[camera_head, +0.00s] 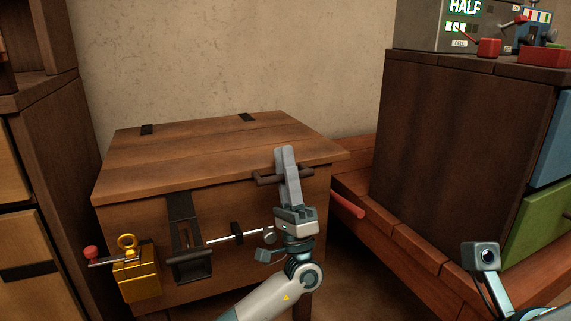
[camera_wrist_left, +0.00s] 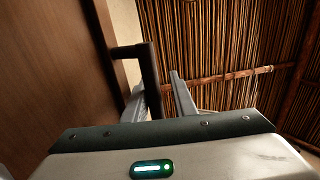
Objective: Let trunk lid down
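The wooden trunk (camera_head: 215,262) stands against the wall. Its lid (camera_head: 200,160) lies flat over the box, with no clear gap at its front edge. A dark bar handle (camera_head: 264,181) sits at the lid's front right and also shows in the left wrist view (camera_wrist_left: 150,78). My left gripper (camera_head: 287,160) is at this handle, fingers pointing up. In the left wrist view, its fingers (camera_wrist_left: 160,98) are apart with the bar between them and a gap beside the right finger. My right gripper is out of view; part of my right arm (camera_head: 485,257) shows.
A dark hasp (camera_head: 184,225), a metal rod (camera_head: 238,238) and a yellow padlock (camera_head: 138,278) are at the trunk's front.

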